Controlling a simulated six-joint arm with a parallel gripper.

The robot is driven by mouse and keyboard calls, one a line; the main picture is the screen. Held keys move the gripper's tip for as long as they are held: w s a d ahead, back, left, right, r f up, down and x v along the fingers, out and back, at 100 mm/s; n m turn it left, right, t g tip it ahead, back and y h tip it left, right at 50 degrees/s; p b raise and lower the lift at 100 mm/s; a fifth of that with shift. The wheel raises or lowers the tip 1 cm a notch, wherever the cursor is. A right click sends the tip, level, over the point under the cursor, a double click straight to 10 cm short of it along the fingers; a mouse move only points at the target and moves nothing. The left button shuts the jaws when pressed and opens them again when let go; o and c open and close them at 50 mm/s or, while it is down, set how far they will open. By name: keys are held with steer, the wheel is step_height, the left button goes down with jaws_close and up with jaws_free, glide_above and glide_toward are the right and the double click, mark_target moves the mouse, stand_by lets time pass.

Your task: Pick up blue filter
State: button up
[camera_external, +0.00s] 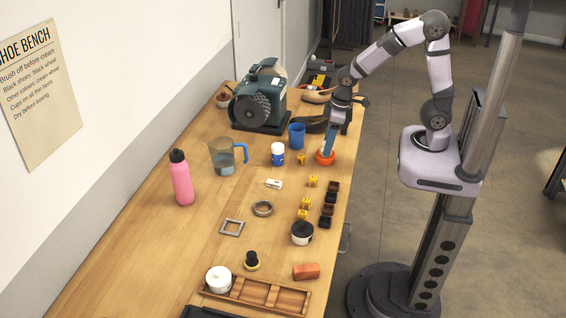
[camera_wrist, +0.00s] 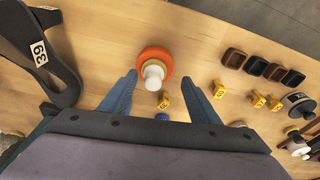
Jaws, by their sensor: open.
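No blue object is plainly recognizable as a filter. Blue things in the external view are a blue cup (camera_external: 297,136), a white jar with a blue label (camera_external: 278,154) and a jug (camera_external: 222,157) with a blue handle. A small blue round patch (camera_wrist: 162,117) shows near my palm in the wrist view. My gripper (camera_external: 328,150) points down with blue fingers spread; in the wrist view the open gripper (camera_wrist: 160,78) has an orange round thing with a white knob (camera_wrist: 155,62) ahead of and between its fingertips. Whether they touch is unclear. The orange thing (camera_external: 325,159) sits near the table's right edge.
Yellow numbered tags (camera_wrist: 217,88) and dark small containers (camera_wrist: 256,67) lie alongside. A black shoe-like piece marked 39 (camera_wrist: 40,55) is at left. A grey-green machine (camera_external: 260,100) stands behind; a pink bottle (camera_external: 181,180) is at left. The wooden table's (camera_external: 150,235) left front is clear.

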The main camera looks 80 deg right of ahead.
steer(key=n+t, duration=0.2)
glide_toward(277, 155)
step_height(277, 155, down, 5)
steer(key=d, duration=0.2)
steer(key=shift+w+f+y+p, duration=0.4)
steer(key=shift+w+f+p, duration=0.25)
steer(key=shift+f+p, duration=0.15)
steer(key=shift+f, duration=0.1)
steer(key=w+f+p, duration=0.1)
steer(key=w+f, duration=0.1)
steer(key=shift+f+p, duration=0.35)
steer(key=shift+p, duration=0.05)
steer(key=shift+x, duration=0.85)
steer(key=c, duration=1.2)
steer(key=shift+o, duration=0.2)
steer(key=shift+r, duration=0.1)
